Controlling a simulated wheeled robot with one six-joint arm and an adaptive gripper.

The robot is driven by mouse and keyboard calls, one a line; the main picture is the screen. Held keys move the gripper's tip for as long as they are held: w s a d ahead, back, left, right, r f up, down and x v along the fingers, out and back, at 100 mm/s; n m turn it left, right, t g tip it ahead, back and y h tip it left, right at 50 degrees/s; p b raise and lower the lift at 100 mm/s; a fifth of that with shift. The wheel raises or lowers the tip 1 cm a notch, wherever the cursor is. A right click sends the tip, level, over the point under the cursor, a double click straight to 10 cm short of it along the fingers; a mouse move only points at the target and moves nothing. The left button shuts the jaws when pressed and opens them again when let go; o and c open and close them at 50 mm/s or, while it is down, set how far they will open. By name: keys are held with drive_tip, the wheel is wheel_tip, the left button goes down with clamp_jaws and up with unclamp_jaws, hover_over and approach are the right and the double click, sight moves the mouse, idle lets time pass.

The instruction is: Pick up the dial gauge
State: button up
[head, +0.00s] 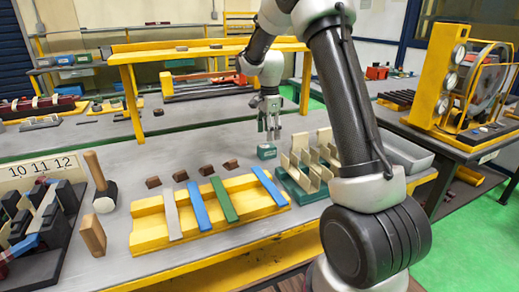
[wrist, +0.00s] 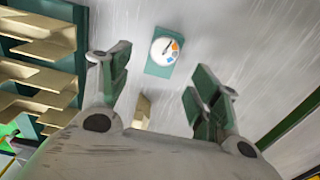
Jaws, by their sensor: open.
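The dial gauge (wrist: 160,52) shows in the wrist view as a small green block with a round white face and coloured marks. It lies on the grey bench top between and beyond my open fingertips. In the head view the dial gauge (head: 266,152) is a small green block on the bench, just below my gripper (head: 269,136). In the wrist view my gripper (wrist: 160,82) has its two green-padded fingers spread, with nothing between them. The gap between fingers and gauge is hard to judge.
A green rack with upright cream plates (head: 312,160) stands close to the right of the gauge. A yellow tray (head: 150,232) with coloured strips lies in front, with several brown blocks (head: 190,172) behind it. A mallet (head: 101,185) stands at left. Bare bench lies left of the gauge.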

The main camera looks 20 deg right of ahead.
sight(267, 146)
drive_tip(key=f, duration=0.8)
drive_tip(key=shift+w+a, duration=0.15)
drive_tip(key=shift+a, duration=0.05)
drive_tip(key=c, duration=1.1)
